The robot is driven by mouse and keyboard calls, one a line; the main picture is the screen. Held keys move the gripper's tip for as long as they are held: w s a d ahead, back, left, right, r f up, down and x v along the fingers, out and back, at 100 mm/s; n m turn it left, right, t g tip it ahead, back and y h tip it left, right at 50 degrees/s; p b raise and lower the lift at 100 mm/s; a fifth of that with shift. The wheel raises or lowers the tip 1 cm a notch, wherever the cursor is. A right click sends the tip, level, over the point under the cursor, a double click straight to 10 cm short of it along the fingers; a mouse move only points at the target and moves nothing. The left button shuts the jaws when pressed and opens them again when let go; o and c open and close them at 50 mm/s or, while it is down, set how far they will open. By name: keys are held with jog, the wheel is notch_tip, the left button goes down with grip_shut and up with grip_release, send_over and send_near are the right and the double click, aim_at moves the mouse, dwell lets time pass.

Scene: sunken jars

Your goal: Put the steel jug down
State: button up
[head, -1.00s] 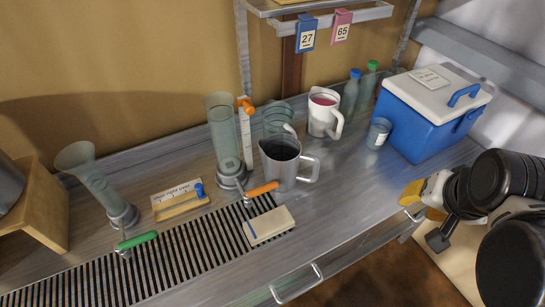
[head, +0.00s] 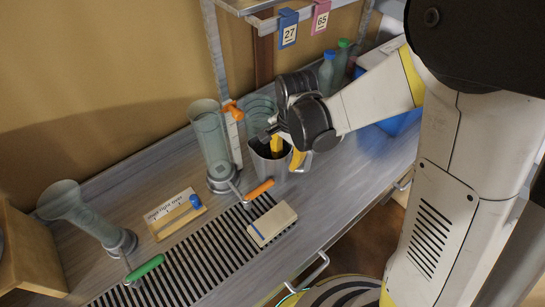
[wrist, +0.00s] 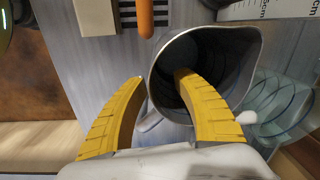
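The steel jug (head: 265,168) stands on the metal bench in the head view, largely covered by my gripper (head: 287,154). In the wrist view I look down into the dark, open mouth of the steel jug (wrist: 158,75). My gripper (wrist: 160,78) has two yellow fingers set wide apart. The right finger reaches inside the jug's mouth, and the left finger is outside, on the handle side. The jug's wall and handle lie between them. I see no firm grip on either. The jug's base is hidden in the wrist view.
A tall glass cylinder (head: 211,140) and a coiled clear vessel (wrist: 285,105) stand close to the jug. A blue cooler (head: 400,122) is behind my arm.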

aim_at(284, 179)
notch_tip(284, 179, down, 7)
jog(key=b, duration=0.3)
jog(key=shift+a+r, duration=0.1)
jog(key=shift+r, duration=0.1)
grip_shut()
